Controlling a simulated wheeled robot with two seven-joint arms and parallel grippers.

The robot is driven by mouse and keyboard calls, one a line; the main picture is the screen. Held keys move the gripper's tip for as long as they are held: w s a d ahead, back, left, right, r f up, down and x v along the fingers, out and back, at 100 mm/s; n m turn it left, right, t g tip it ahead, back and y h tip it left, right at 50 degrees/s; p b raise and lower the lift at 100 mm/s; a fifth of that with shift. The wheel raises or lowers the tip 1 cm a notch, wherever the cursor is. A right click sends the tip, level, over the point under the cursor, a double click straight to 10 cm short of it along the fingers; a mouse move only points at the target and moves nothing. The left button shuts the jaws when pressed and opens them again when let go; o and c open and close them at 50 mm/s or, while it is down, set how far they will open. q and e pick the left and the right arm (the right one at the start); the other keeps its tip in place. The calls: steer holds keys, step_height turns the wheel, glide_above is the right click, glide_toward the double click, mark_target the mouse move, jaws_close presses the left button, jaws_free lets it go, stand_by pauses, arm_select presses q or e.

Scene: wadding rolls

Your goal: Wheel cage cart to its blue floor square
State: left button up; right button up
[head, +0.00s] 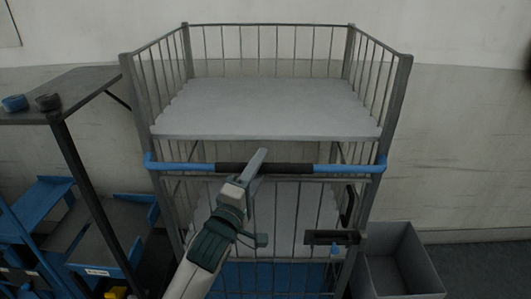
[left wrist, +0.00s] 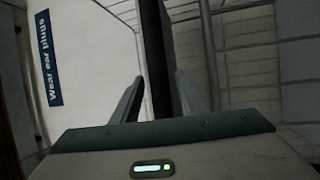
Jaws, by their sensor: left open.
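The cage cart (head: 268,108) stands ahead of me in the head view, with grey bars and a pale shelf. Its blue push handle (head: 197,166) runs across the near side, with a black middle grip (head: 290,168). My left gripper (head: 254,172) is open at the black grip. In the left wrist view a dark bar (left wrist: 163,50) runs between the open fingers (left wrist: 157,98); I cannot tell whether they touch it. A blue surface (head: 270,280) shows through the lower bars; whether it is the floor square is unclear. My right gripper is out of view.
A dark table (head: 75,88) with small rolls (head: 15,103) stands at the left, above blue trays (head: 110,245). A grey open bin (head: 400,265) stands close to the cart's right. A wall is behind. A blue sign (left wrist: 48,58) reads "Wear ear plugs".

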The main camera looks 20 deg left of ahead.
arm_select(q)
steer(key=shift+p+x, duration=0.4)
steer(key=shift+x, duration=1.45)
jaws_close()
